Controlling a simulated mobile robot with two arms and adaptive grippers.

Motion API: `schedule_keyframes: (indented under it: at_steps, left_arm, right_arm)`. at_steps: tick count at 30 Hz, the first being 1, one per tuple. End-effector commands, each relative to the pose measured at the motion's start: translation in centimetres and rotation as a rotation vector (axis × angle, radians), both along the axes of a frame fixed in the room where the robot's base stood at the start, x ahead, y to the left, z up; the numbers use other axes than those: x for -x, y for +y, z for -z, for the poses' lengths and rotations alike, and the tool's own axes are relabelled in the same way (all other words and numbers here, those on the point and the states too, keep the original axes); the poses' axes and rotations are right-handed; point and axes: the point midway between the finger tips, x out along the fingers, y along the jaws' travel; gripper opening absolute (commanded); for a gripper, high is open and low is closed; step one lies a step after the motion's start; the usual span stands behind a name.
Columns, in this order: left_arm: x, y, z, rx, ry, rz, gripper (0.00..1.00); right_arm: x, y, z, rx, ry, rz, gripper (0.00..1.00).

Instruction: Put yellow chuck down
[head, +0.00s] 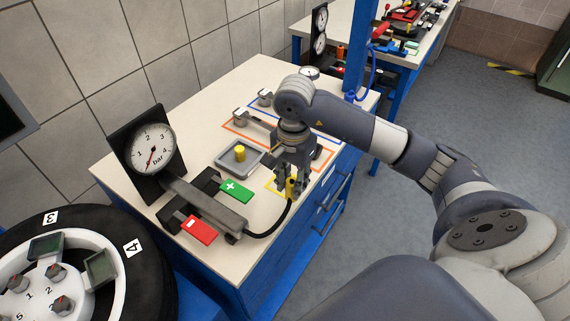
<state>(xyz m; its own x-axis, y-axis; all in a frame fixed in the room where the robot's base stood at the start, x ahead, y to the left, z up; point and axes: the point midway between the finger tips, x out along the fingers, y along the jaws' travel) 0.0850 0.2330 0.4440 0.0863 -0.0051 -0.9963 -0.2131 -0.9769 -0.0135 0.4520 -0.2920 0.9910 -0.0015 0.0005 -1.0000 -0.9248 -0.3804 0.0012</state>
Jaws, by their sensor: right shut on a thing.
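The yellow chuck (291,187) is at the end of a black hose, near the front edge of the workbench. My right gripper (289,181) points down over it and is shut on it. The chuck is above or at a yellow outlined area (271,184) on the bench top; I cannot tell if it touches the surface. The gripper hides part of the outline. My left gripper is not in view.
The bench (262,78) also carries a pressure gauge (152,148), a green plus lever (236,190), a red minus lever (199,229) and a grey tray (226,160) with a yellow piece. A wheel (62,287) is at lower left.

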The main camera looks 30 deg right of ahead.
Motion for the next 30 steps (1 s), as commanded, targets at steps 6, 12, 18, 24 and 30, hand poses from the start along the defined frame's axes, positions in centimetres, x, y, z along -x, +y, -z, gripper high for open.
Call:
schedule_keyframes:
  at_steps: [6,12,18,24,30]
  left_arm:
    - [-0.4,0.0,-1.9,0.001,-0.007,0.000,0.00]
    - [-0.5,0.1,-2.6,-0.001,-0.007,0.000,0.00]
    - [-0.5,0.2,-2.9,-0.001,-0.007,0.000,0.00]
    - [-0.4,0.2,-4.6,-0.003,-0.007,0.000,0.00]
    - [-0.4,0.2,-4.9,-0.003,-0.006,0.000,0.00]
  right_arm:
    - [-4.0,-1.5,0.0,-0.003,0.000,0.002,0.00]
    - [-6.5,-2.6,0.5,-0.001,-0.001,0.001,0.00]
    - [-7.5,-3.0,0.6,0.000,-0.001,-0.002,0.00]
    - [-7.6,-3.1,2.9,-0.002,0.006,-0.002,0.00]
    - [-7.7,-3.2,4.3,0.000,0.000,-0.002,0.00]
